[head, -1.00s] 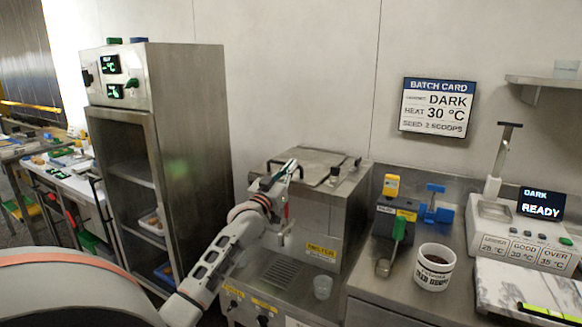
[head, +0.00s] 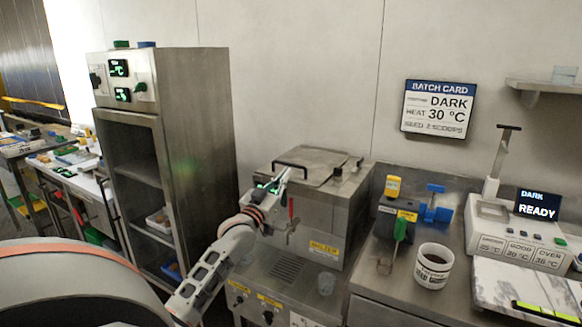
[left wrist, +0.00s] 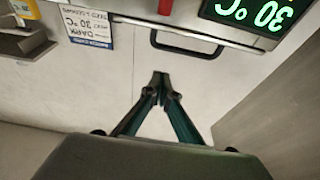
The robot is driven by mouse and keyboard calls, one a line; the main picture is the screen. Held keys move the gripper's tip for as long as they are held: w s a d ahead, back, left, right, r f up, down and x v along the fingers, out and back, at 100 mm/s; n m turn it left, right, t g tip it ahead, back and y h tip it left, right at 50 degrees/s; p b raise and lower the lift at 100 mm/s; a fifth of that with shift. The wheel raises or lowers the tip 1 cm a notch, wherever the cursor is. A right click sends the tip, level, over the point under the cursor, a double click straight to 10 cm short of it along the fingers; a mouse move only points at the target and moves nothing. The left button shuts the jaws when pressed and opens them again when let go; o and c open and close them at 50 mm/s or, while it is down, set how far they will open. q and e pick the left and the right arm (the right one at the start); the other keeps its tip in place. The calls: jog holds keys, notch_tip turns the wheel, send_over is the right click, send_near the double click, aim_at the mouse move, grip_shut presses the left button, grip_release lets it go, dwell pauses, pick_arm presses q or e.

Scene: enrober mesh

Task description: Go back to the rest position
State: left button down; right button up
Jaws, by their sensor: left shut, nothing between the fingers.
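My left gripper (head: 281,178) is in front of the left part of the steel melter (head: 318,215). In the left wrist view its two dark green fingers (left wrist: 160,80) meet at the tips, shut with nothing between them. A red-handled tap (head: 291,212) on the melter's front is just right of the gripper, apart from it in the picture. The wrist view shows the melter's lid handle (left wrist: 188,50) and a green display reading 30 °C (left wrist: 250,12). My right gripper is in neither view.
A tall steel cabinet (head: 190,150) with open shelves stands left of my arm. A clear cup (head: 326,283) stands below the melter. On the right counter are a scoop holder (head: 395,218), a white mug (head: 433,266) and a tester reading READY (head: 500,235). A batch card (head: 437,108) hangs on the wall.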

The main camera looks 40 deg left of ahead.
pick_arm(q)
jog(key=shift+v, duration=1.35)
jog(key=shift+f, duration=0.15)
